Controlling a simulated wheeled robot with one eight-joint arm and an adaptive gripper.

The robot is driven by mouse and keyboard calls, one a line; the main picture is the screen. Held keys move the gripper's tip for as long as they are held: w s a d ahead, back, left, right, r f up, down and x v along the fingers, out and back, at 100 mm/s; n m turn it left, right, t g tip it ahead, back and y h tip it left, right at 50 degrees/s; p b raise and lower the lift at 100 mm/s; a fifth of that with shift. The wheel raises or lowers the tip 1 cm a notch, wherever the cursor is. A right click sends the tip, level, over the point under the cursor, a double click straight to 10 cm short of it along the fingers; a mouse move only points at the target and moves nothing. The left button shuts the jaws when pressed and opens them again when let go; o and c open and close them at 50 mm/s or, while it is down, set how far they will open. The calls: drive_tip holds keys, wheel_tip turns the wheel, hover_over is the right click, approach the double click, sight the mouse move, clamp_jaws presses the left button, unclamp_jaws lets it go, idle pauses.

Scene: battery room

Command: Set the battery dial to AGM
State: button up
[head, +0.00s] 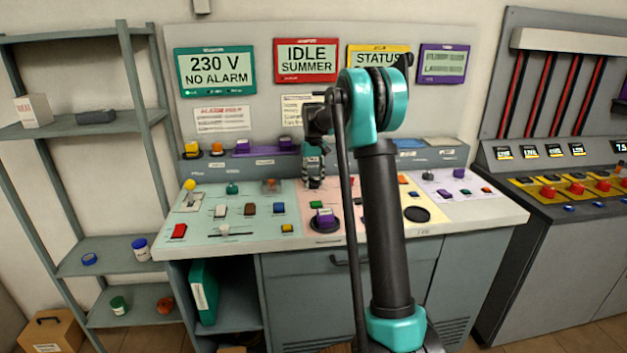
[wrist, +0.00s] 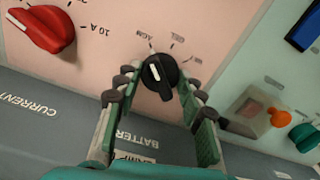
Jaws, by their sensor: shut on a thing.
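The battery dial (wrist: 160,75) is a round black knob with a raised grip bar and a white pointer mark. It sits on the pink panel, with the labels AGM, GEL and one partly hidden label around its far side. The white mark points up and slightly left, roughly toward AGM. My gripper (wrist: 158,85) is around the dial, one green finger on each side, shut on it. In the head view my gripper (head: 313,182) points down at the back of the console's pink section and hides the dial.
A red knob (wrist: 48,28) marked 10 A is left of the dial in the wrist view. An orange-tipped switch (wrist: 262,112) and a teal knob (wrist: 304,136) are at right. The console (head: 265,235) holds several other controls. A shelf rack (head: 100,245) stands at left.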

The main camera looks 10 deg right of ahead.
sight(313, 178)
drive_tip(key=o, duration=1.2)
drive_tip(key=shift+c, duration=0.2)
drive_tip(key=shift+r, duration=0.15)
wheel_tip(313, 178, up, 12)
